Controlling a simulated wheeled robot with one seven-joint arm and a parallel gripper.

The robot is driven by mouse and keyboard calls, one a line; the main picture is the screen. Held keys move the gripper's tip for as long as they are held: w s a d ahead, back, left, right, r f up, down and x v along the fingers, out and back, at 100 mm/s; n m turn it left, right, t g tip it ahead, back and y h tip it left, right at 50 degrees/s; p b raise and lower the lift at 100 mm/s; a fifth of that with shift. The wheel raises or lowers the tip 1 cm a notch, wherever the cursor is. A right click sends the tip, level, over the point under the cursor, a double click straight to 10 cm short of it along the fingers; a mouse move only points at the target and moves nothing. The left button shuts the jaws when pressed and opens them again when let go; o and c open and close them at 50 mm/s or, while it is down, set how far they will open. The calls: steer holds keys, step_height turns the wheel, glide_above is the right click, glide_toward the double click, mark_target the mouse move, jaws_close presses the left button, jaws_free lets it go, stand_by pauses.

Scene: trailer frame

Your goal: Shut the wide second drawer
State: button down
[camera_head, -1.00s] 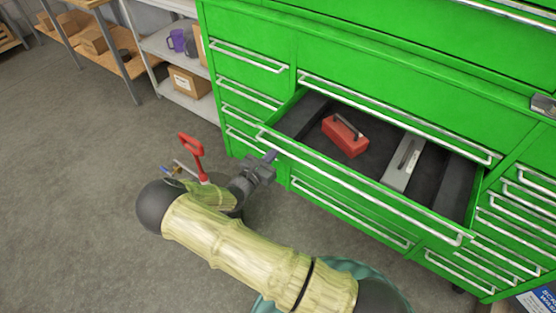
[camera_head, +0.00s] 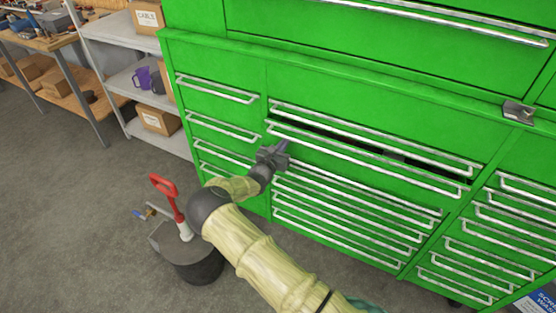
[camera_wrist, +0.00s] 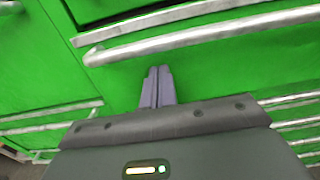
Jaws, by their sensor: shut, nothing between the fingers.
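The wide second drawer (camera_head: 365,168) of the green cabinet stands slightly open, with a dark gap along its top edge, widest toward the right. Its long metal handle (camera_head: 370,158) runs across the front, and it also shows in the wrist view (camera_wrist: 200,38). My gripper (camera_head: 284,146) is shut and empty at the left part of the drawer front. In the wrist view my fingers (camera_wrist: 157,72) point at the green panel just below the handle, close to it or touching; I cannot tell which. The drawer's contents are hidden.
Narrow drawers flank it at left (camera_head: 215,90) and right (camera_head: 500,225), and several shallow drawers (camera_head: 345,215) lie below, all shut. A dark canister with a red handle (camera_head: 165,190) shows beside my arm. Grey shelves (camera_head: 150,85) stand left; the floor (camera_head: 70,220) there is clear.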

steer(key=x, duration=0.3)
steer(key=shift+w+b, duration=0.1)
steer(key=shift+b, duration=0.3)
steer(key=shift+d+r, duration=0.1)
steer(key=shift+r, duration=0.2)
steer(key=shift+w+d+r, duration=0.1)
steer(key=shift+r, duration=0.05)
steer(key=shift+s+a+p, duration=0.3)
steer(key=shift+p, duration=0.25)
steer(key=v, duration=1.3)
steer(key=shift+s+f, duration=0.35)
steer(key=shift+f, duration=0.05)
steer(key=shift+a, duration=0.1)
